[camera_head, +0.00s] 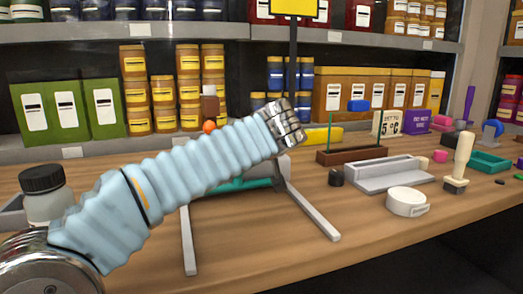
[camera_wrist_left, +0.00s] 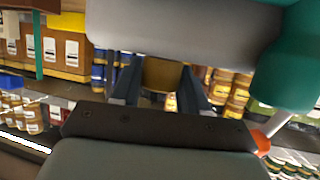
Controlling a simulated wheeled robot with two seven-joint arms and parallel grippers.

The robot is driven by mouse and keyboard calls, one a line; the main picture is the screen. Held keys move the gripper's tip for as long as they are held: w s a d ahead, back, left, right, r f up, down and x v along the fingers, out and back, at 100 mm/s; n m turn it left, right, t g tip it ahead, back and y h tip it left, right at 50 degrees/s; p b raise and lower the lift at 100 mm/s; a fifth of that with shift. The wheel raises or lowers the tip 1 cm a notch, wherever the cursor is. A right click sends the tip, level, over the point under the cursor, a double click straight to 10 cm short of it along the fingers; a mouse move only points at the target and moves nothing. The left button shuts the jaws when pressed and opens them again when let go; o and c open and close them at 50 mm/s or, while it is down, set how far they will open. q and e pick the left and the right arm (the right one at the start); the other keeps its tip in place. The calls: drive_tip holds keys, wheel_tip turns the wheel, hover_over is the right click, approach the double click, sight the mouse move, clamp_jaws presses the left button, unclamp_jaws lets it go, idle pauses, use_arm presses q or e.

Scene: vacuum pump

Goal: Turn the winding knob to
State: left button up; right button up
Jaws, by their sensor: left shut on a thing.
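My left arm in its pale blue sleeve crosses the head view and hides most of the pump and my left gripper's fingers. Parts of the teal pump (camera_head: 243,184) show below the sleeve, over grey stand legs (camera_head: 312,212). An orange ball (camera_head: 208,126) shows above the sleeve. In the left wrist view, the dark fingers of my left gripper (camera_wrist_left: 160,88) stand on either side of a brownish-yellow round piece, seemingly the winding knob (camera_wrist_left: 161,73), and are shut on it. A grey cylinder (camera_wrist_left: 180,35) and teal body (camera_wrist_left: 288,65) lie beyond. The knob's turn angle cannot be told.
A dark-lidded jar (camera_head: 46,197) stands at the left. A grey tray (camera_head: 388,174), a white round tin (camera_head: 407,202) and a wooden-handled stamp (camera_head: 460,160) stand at the right. Shelves of tins and boxes line the back. The table's front middle is clear.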

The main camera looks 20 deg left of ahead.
use_arm(q)
drive_tip(key=shift+a+m+t+h+b, duration=0.1)
drive_tip(key=shift+m+t+h+b, duration=0.3)
drive_tip(key=shift+m+h, duration=0.45)
drive_tip(key=shift+r+m+h, duration=0.1)
drive_tip(key=shift+m+h, duration=0.75)
drive_tip(key=shift+h, duration=0.2)
drive_tip(key=m+h+p, duration=0.2)
drive_tip(key=shift+r+h+p, duration=0.2)
drive_tip(key=shift+h+p, duration=0.1)
drive_tip(key=shift+m+h+p, duration=0.7)
drive_tip(key=shift+p, duration=0.2)
drive_tip(key=shift+f+m+h+p, duration=0.2)
drive_tip(key=shift+m+h+p, duration=0.1)
drive_tip(key=shift+h, duration=0.1)
drive_tip(key=o, duration=1)
drive_tip(key=shift+c, duration=0.2)
